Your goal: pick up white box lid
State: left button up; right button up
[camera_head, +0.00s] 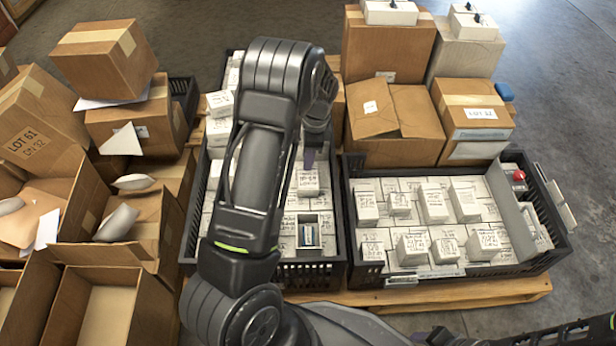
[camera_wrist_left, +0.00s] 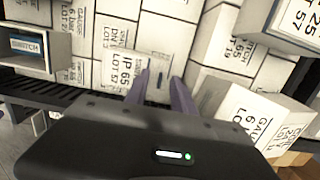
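My left gripper (camera_head: 311,158) points down over the middle black crate (camera_head: 338,225), just behind a raised white box top (camera_head: 308,181). In the left wrist view my two purple fingers (camera_wrist_left: 162,92) are apart, with white printed surface visible between them. The white piece marked IP 65 LOT 57 (camera_wrist_left: 124,66) lies at the left finger; I cannot tell whether they touch, or whether it is a loose lid or a closed box. An open white box (camera_head: 308,236) with a blue-labelled switch inside stands nearer the crate's front; it also shows in the left wrist view (camera_wrist_left: 52,50).
A second black crate (camera_head: 350,225) of white boxes stands to the right on the wooden pallet (camera_head: 490,292). Cardboard boxes (camera_head: 390,120) stack behind it. Open cartons (camera_head: 105,300) crowd the left. My left arm covers much of the middle crate.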

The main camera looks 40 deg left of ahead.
pick_arm(q)
jog(key=shift+c, duration=0.5)
grip_shut()
dwell(0.3)
